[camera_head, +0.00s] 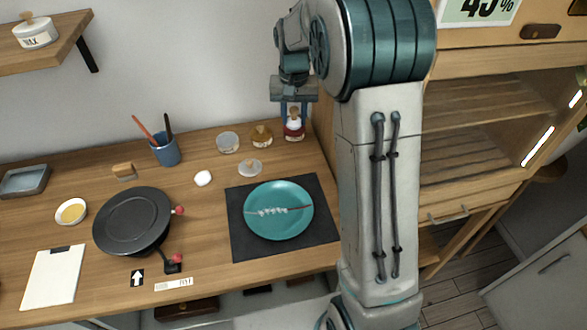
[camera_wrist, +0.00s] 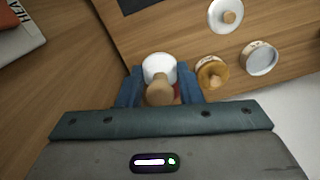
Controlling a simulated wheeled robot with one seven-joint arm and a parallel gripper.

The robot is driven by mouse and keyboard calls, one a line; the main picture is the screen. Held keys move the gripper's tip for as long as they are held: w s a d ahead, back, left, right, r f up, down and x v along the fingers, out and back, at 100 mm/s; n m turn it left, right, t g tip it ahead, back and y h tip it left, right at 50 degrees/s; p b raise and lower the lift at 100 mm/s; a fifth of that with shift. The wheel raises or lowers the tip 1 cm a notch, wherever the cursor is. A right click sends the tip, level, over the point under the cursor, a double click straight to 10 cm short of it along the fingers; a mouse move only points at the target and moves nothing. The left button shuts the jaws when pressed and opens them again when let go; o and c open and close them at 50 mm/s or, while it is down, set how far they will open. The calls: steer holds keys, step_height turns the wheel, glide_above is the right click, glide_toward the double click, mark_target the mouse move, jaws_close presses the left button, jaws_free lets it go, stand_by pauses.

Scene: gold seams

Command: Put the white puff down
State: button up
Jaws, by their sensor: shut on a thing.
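My gripper (camera_head: 294,106) points down at the back right of the bench, near the wall. In the wrist view its blue fingers (camera_wrist: 160,92) are shut on the wooden knob of a white rounded piece, taken as the white puff (camera_wrist: 159,67). The puff also shows in the head view (camera_head: 294,122). A red jar (camera_head: 294,134) shows directly under or behind it; I cannot tell whether the two touch. The fingers hide part of the knob.
An amber jar (camera_head: 262,136), an open jar (camera_head: 228,142) and a loose knobbed lid (camera_head: 250,168) stand nearby. A small white lump (camera_head: 203,178) lies left. A teal plate (camera_head: 295,222) with a pale seam lies on a dark mat (camera_head: 242,246). A cabinet (camera_head: 470,190) flanks the right.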

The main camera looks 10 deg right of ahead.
mark_target(294, 120)
step_height(294, 120, down, 4)
steer(key=shift+r+b, duration=0.2)
steer(key=shift+b, duration=0.9)
step_height(294, 120, down, 10)
steer(key=shift+r+p, duration=0.1)
steer(key=shift+p, duration=0.3)
steer(key=o, duration=0.9)
